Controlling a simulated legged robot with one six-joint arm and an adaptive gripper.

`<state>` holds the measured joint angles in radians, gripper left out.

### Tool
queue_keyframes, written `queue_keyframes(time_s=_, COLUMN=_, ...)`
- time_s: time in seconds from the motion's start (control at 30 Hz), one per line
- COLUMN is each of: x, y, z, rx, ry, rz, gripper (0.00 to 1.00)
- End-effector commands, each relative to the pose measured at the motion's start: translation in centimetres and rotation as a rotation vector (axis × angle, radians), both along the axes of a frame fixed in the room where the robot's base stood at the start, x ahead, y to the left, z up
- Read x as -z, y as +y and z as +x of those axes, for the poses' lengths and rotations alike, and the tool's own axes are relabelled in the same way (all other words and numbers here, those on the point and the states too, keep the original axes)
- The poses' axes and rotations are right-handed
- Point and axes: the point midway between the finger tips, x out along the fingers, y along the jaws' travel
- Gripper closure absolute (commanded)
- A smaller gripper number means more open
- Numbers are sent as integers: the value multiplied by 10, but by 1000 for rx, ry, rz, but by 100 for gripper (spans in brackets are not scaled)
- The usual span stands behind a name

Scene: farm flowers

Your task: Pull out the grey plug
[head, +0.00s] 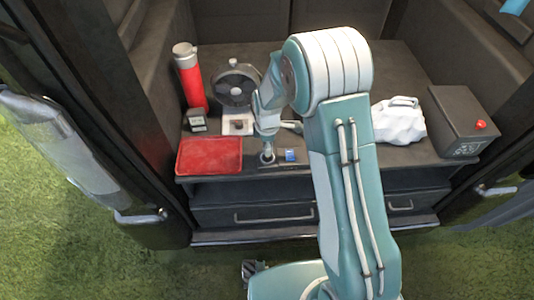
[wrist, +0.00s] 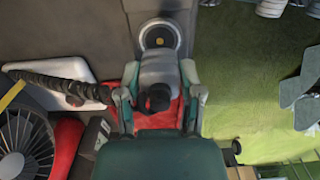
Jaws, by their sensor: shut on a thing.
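My gripper (wrist: 158,98) is shut on the grey plug (wrist: 160,72), with one finger on each side of it. The plug has a grey body and a black end facing the wrist camera. Just beyond it in the wrist view is a round socket (wrist: 160,33) with a grey ring, dark inside and yellow centre. Its opening shows and looks empty; the plug's far end overlaps the ring's near edge, and I cannot tell whether they touch. In the head view my gripper (head: 268,133) points down over the socket (head: 267,158) at the shelf's front edge.
A red tray (head: 209,156) lies left of the socket and a small blue item (head: 290,155) right of it. A red flask (head: 190,78) and a round fan (head: 235,86) stand behind. A white bag (head: 398,121) and dark box (head: 459,120) are at right.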

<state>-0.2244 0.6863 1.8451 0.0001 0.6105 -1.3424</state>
Motion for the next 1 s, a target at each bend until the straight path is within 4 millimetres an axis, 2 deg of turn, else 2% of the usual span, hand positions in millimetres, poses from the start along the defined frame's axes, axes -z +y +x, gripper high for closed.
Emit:
queue_keyframes(time_s=0.5, x=-17, y=0, z=0, rx=0, ry=-1, rz=0, gripper=100)
queue_keyframes(time_s=0.83, x=-18, y=0, z=0, rx=0, ry=-1, rz=0, gripper=100)
queue_keyframes(time_s=0.93, x=-21, y=-6, z=-1, rx=2, ry=-2, rz=0, gripper=100)
queue_keyframes(time_s=1.0, x=-25, y=-17, z=-5, rx=3, ry=-1, rz=0, gripper=100)
